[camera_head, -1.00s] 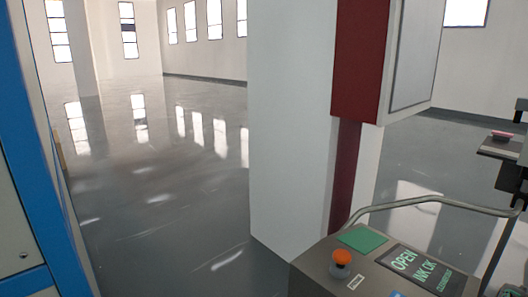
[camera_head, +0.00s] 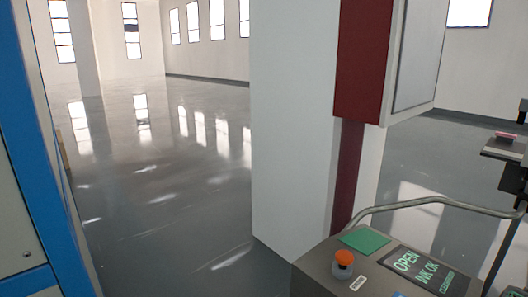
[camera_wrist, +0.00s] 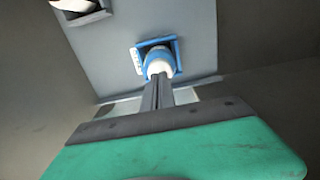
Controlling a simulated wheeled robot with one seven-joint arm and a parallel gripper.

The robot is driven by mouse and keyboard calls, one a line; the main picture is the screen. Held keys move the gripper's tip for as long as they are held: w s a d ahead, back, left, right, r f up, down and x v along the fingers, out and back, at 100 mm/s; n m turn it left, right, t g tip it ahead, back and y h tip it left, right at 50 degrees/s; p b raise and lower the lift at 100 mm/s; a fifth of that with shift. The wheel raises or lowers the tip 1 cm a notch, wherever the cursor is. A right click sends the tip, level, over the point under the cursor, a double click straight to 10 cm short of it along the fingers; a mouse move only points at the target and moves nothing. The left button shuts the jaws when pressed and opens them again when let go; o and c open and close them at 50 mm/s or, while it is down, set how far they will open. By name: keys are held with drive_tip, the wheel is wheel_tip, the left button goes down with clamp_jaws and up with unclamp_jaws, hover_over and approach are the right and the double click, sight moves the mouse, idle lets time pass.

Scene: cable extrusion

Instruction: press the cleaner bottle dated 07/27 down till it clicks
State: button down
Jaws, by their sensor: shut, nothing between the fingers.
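In the wrist view a white and blue bottle (camera_wrist: 158,58) sits in a square blue holder (camera_wrist: 173,43) on a grey panel. A small white label with unreadable print is at the holder's left side. My gripper (camera_wrist: 158,80) is shut and empty, its dark fingertips overlapping the bottle's near white end in the picture. I cannot tell whether they touch it. A second white bottle (camera_wrist: 74,5) in a dark holder is cut off at the top left. No 07/27 date is readable on either bottle. The head view shows neither bottle nor gripper.
Dark walls (camera_wrist: 270,50) flank the grey panel in the wrist view. In the head view a console (camera_head: 375,265) has an orange button (camera_head: 344,257) and a screen (camera_head: 412,268) reading OPEN, INK OK. A blue-framed cabinet (camera_head: 32,180) stands left; a white pillar (camera_head: 290,130) stands centre.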

drive_tip(key=shift+f+b, duration=0.8)
drive_tip(key=shift+f, duration=0.45)
idle(0.3)
idle(0.4)
wheel_tip(320, 180, up, 8)
drive_tip(key=p, duration=0.4)
drive_tip(key=shift+p, duration=0.4)
